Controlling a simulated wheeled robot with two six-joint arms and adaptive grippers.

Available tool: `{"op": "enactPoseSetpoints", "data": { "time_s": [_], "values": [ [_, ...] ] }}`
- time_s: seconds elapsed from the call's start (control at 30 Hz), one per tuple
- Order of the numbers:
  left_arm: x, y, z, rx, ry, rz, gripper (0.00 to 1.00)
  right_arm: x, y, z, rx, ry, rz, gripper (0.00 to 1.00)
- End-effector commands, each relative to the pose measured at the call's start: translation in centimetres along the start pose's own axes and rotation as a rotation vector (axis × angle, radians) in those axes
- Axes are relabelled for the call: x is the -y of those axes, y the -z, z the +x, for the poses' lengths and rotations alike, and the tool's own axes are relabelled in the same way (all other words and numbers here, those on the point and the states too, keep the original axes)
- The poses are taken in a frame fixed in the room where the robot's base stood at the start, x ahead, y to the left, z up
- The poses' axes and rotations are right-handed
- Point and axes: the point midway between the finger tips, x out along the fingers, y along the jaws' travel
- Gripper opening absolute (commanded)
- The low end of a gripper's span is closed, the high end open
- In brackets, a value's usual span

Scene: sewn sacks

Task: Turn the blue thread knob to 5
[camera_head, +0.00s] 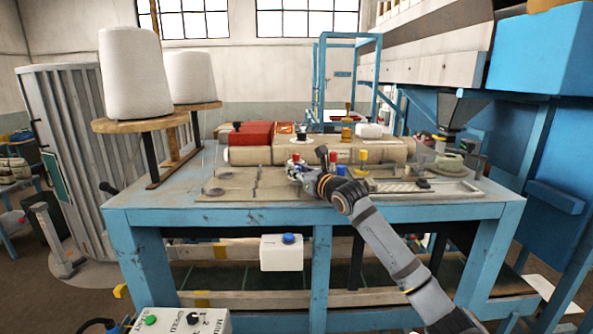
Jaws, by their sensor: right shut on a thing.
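My right gripper (297,172) is low over the worktable (160,214), with its arm coming in from the lower right. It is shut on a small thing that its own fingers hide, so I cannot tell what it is. A small blue piece (341,170) shows just behind my right wrist; I cannot tell whether it is the blue thread knob. No number scale is readable. Red pieces (333,157) and a yellow piece (363,155) stand close by on the table. My left gripper is not in view.
Two white thread cones (134,75) stand on wooden discs at the left. A metal rail (405,187) lies right of my wrist. A control box (180,321) is at the bottom front.

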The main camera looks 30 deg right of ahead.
Motion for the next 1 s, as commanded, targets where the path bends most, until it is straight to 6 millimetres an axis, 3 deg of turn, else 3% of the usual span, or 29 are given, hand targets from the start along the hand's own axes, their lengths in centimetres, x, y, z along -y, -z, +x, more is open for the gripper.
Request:
{"op": "enactPoseSetpoints", "data": {
  "time_s": [0.43,0.47,0.6,1.0],
  "values": [
    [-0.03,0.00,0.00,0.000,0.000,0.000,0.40,-0.02,0.02,0.00,0.000,-0.009,-0.001,0.00],
    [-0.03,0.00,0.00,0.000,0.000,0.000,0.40,-0.02,0.02,0.00,0.000,-0.009,-0.001,0.24],
    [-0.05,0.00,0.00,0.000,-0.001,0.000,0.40,-0.02,0.02,0.01,0.000,-0.008,0.000,0.43],
    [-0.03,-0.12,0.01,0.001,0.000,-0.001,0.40,-0.02,0.02,0.01,0.000,-0.008,0.000,0.45]
  ]
}}
